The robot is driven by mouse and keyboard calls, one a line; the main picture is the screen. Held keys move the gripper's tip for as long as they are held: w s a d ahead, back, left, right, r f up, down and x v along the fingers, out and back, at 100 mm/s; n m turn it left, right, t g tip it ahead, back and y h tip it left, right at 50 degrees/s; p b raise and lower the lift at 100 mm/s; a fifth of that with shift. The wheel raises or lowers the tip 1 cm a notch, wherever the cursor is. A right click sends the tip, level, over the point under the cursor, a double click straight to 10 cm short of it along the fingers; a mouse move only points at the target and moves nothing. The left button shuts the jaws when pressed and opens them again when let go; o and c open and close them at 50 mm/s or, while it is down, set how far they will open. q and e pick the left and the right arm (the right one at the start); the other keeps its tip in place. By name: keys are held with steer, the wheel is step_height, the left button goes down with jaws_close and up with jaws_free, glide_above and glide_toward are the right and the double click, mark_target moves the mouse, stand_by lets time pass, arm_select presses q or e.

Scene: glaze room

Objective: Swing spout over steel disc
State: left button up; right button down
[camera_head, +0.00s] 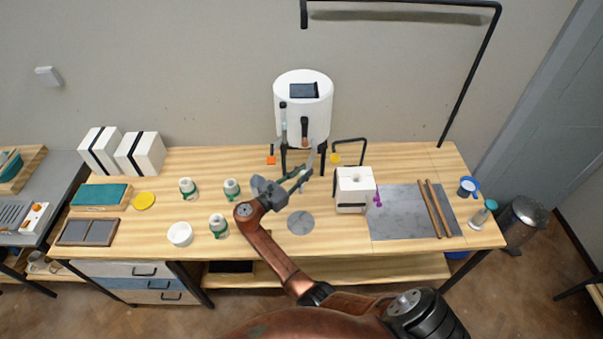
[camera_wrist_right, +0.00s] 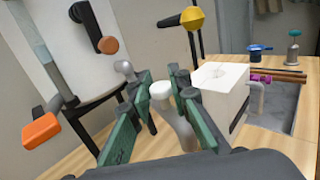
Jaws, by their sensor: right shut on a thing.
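The steel disc (camera_head: 301,221) lies flat on the wooden bench, below and in front of my right gripper (camera_head: 303,177). That gripper's green fingers are around the grey spout (camera_wrist_right: 182,125), whose pale rounded end shows between them in the right wrist view (camera_wrist_right: 160,95). The gripper is shut on the spout in front of the white tank (camera_head: 303,98), which stands on black legs. In the head view the fingers and wrist hide much of the spout. My left gripper is in neither view.
A white block (camera_head: 354,190) with a hole on top stands right of the disc, beside a grey slab (camera_head: 398,223) with two wooden rods. Several green-banded jars and a white bowl (camera_head: 180,234) stand left. Orange (camera_wrist_right: 41,131) and yellow (camera_wrist_right: 192,19) knobs flank the spout.

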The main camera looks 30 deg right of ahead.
steer(key=c, duration=1.8)
jaws_free()
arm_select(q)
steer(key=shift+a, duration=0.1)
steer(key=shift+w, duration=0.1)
arm_select(e)
steer(key=v, duration=0.7)
steer(key=shift+a, duration=0.25)
